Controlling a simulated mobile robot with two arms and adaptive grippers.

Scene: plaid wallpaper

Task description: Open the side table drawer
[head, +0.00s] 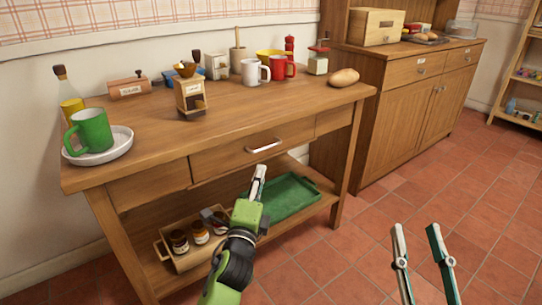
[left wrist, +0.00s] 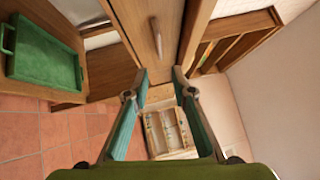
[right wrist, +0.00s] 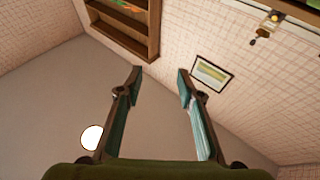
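The wooden side table (head: 225,100) has a front drawer (head: 225,160) with a silver bar handle (head: 264,146). The drawer front looks flush with the table, so it is shut. My left gripper (head: 259,172) is in front of and a little below the handle, apart from it. In the left wrist view the left gripper (left wrist: 160,75) has its fingers spread and empty, with the handle (left wrist: 156,38) beyond the fingertips. My right gripper (head: 416,230) is open and empty over the floor at the right; it also shows open in the right wrist view (right wrist: 158,72).
Mugs, a grinder (head: 190,95), a bottle (head: 68,95) and a potato (head: 343,77) stand on the tabletop. The lower shelf holds a green tray (head: 310,196) and a crate of jars (head: 168,250). A cabinet (head: 400,110) stands to the right. The tiled floor in front is clear.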

